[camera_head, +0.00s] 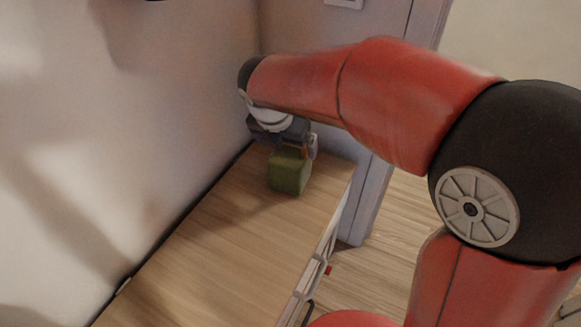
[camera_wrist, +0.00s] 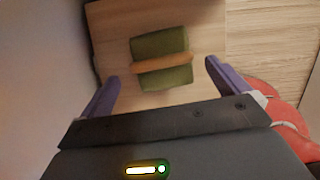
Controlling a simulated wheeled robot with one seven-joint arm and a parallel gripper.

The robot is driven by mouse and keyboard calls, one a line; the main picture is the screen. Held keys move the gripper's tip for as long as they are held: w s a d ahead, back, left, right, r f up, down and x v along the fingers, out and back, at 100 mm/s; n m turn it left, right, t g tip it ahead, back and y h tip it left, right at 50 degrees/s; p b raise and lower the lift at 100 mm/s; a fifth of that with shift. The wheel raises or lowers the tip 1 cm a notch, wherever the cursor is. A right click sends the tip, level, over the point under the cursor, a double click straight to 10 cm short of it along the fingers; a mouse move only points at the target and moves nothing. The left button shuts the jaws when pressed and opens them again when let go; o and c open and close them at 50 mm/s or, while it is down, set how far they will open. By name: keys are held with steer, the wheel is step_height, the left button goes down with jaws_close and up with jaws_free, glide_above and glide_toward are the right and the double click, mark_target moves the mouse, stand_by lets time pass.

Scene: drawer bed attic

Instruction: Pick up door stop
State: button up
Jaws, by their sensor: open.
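The door stop (camera_head: 289,174) is a green block on the wooden top near its far end, close to the wall. In the wrist view the door stop (camera_wrist: 163,78) is green with an orange-brown strap across its middle. My gripper (camera_wrist: 161,82) is open, with one purple finger to the left of the block and one to the right, both apart from it. In the head view my gripper (camera_head: 290,148) is right above the block and hides its top.
The wooden top (camera_head: 215,240) is clear toward the front left. A pale wall (camera_head: 130,150) runs along its left side. A grey door or panel (camera_head: 375,60) stands behind. Wooden floor (camera_head: 400,215) lies to the right, past the drawer front with its handle (camera_head: 310,278).

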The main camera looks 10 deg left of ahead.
mark_target(290, 153)
steer(key=b+x, duration=0.1)
steer(key=x, duration=0.5)
steer(key=shift+s, duration=0.1)
steer(key=c, duration=1.6)
steer(key=shift+r, duration=0.15)
steer(key=shift+c, duration=0.8)
